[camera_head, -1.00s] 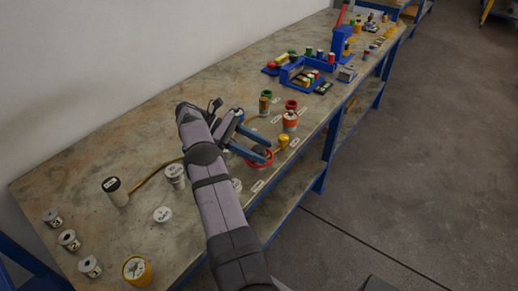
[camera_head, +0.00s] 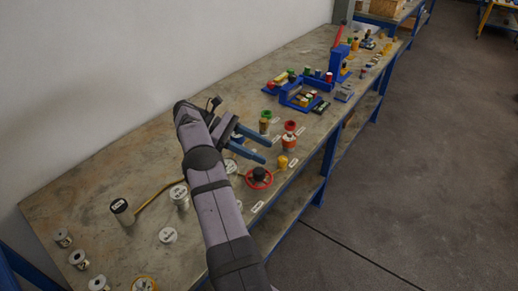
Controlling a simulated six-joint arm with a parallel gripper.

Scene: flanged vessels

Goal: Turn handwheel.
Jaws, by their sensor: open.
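A red handwheel (camera_head: 249,183) with a dark hub (camera_head: 260,174) sits near the front edge of the workbench, just right of my forearm. My gripper (camera_head: 268,151) has two blue fingers that point right. They are apart and empty, and show above and behind the handwheel in the picture. They appear clear of its rim. Whether anything stands directly under the fingers is partly hidden by my arm.
An orange-and-white vessel (camera_head: 289,143) and a small yellow piece (camera_head: 283,162) stand right of the fingers. A green-topped vessel (camera_head: 265,124) stands behind. White-lidded cans (camera_head: 180,197) and a dark-topped cylinder (camera_head: 122,211) are left of my arm. Blue trays (camera_head: 298,97) lie farther back.

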